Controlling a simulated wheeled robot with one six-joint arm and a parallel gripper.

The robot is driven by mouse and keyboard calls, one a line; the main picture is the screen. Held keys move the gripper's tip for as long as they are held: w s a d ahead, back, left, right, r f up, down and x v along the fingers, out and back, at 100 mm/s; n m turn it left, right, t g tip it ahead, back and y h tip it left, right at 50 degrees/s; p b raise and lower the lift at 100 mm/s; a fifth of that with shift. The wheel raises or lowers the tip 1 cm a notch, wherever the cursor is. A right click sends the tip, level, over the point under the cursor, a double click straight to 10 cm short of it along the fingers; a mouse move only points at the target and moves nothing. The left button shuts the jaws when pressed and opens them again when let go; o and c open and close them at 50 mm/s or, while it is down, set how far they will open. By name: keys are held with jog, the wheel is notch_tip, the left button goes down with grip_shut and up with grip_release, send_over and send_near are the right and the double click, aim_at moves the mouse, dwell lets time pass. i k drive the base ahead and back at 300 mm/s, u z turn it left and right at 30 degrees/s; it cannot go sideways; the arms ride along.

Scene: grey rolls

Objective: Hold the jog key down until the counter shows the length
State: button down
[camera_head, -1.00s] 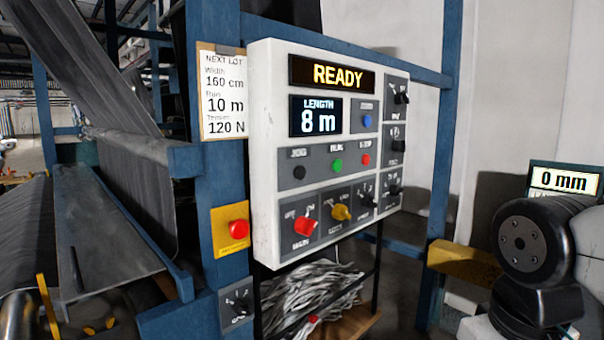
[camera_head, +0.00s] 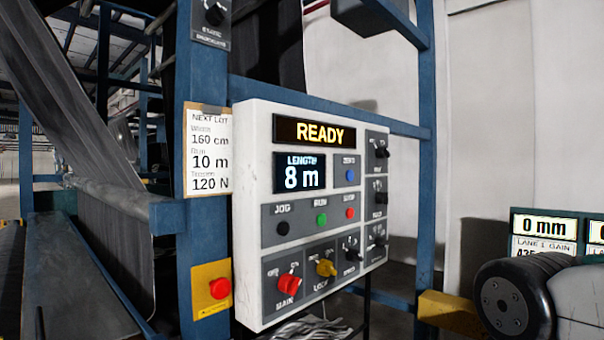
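The jog key (camera_head: 283,228) is a black round button under the label JOG, at the left of the button row on the white control panel (camera_head: 262,317). The counter (camera_head: 299,173) above it reads LENGTH 8 m. A display (camera_head: 312,132) at the top reads READY. The lot card (camera_head: 208,150) left of the panel gives width 160 cm, run 10 m and tension 120 N. My gripper is not in view. A dark round joint and pale link of my arm show at the lower right, apart from the panel.
A green run button (camera_head: 321,219) and a red stop button (camera_head: 350,213) sit right of jog. A blue zero button (camera_head: 350,175) is above. A red main switch (camera_head: 288,287), yellow lock switch (camera_head: 326,268) and red emergency button (camera_head: 220,288) are lower. A display (camera_head: 544,226) reads 0 mm.

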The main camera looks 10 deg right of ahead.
aim_at(283, 228)
jog(key=z, duration=1.8)
jog(key=k, duration=0.4)
jog(key=u, duration=1.25)
